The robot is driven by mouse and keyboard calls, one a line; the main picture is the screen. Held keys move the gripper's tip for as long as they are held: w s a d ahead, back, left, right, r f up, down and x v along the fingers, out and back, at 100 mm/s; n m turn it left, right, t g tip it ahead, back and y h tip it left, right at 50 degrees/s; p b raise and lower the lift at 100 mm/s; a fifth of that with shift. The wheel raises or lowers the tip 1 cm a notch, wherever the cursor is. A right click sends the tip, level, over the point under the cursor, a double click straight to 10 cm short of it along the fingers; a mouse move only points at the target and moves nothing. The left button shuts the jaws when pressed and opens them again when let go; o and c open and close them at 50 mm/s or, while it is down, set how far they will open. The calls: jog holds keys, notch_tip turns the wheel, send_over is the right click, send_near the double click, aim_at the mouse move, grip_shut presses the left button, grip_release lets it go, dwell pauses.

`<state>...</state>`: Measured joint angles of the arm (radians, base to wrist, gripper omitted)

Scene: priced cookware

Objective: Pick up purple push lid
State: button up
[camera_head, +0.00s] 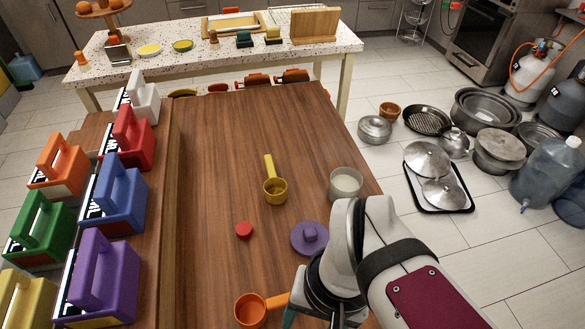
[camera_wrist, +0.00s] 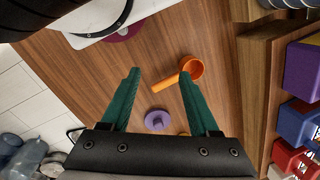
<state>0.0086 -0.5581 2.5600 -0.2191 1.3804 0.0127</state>
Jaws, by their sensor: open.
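The purple push lid (camera_head: 309,237) lies flat on the wooden table, a round disc with a raised knob, just beyond my arm. It also shows in the wrist view (camera_wrist: 157,119), low in the picture between my two teal fingers. My gripper (camera_wrist: 159,76) is open and empty, with the fingers wide apart above the table. The lid is apart from both fingers. In the head view my arm hides most of the gripper; only a bit of teal finger shows.
An orange scoop (camera_head: 250,310) lies near my gripper. A red cap (camera_head: 244,230), a yellow scoop (camera_head: 275,191) and a metal pot (camera_head: 345,184) stand around the lid. Coloured handled boxes (camera_head: 104,278) line the left side. The table's middle left is clear.

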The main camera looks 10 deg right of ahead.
jog(key=shift+o, duration=0.7)
jog(key=m+h, duration=0.2)
jog(key=m, duration=1)
send_over(310, 231)
notch_tip(310, 231, down, 3)
notch_tip(310, 231, down, 16)
jog(key=shift+r, duration=0.1)
grip_shut()
